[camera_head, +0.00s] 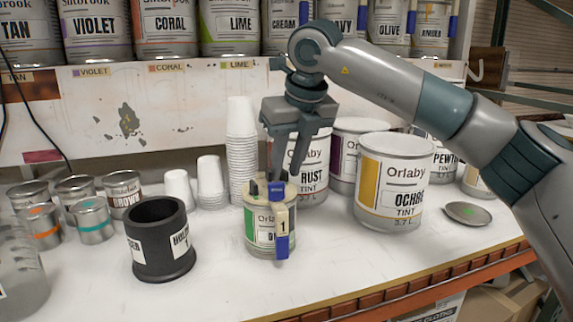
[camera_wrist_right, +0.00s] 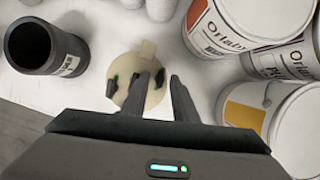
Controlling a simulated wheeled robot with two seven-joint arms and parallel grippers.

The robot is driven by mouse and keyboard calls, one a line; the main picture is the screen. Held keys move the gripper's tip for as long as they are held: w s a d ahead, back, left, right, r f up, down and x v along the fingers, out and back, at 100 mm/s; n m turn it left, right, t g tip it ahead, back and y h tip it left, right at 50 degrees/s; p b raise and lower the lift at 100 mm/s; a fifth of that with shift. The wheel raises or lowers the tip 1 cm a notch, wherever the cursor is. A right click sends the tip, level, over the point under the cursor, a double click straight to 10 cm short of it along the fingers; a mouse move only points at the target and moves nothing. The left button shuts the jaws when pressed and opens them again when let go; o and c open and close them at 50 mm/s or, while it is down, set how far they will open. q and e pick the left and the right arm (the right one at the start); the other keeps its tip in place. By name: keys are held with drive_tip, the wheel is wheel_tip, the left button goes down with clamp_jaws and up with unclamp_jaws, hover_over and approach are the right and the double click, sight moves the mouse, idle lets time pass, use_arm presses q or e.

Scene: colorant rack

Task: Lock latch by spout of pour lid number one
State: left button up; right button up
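The pour lid number one (camera_head: 262,188) sits on a small can with a green label (camera_head: 258,228) on the white bench. My right gripper (camera_head: 283,177) points down at the lid, fingers apart, with nothing visibly held. Its fingers (camera_wrist_right: 160,78) hide part of the lid; contact is unclear. My left gripper is out of view.
A black holder (camera_head: 160,252) stands to the left. Stacked white cups (camera_head: 241,150) stand behind. The large Ochre can (camera_head: 392,185) and Rust can (camera_head: 318,165) crowd the right and back. Small cans (camera_head: 92,220) stand far left. The bench front is clear.

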drive_tip(key=v, duration=1.7)
drive_tip(key=shift+r, duration=0.15)
drive_tip(key=shift+s, duration=0.2)
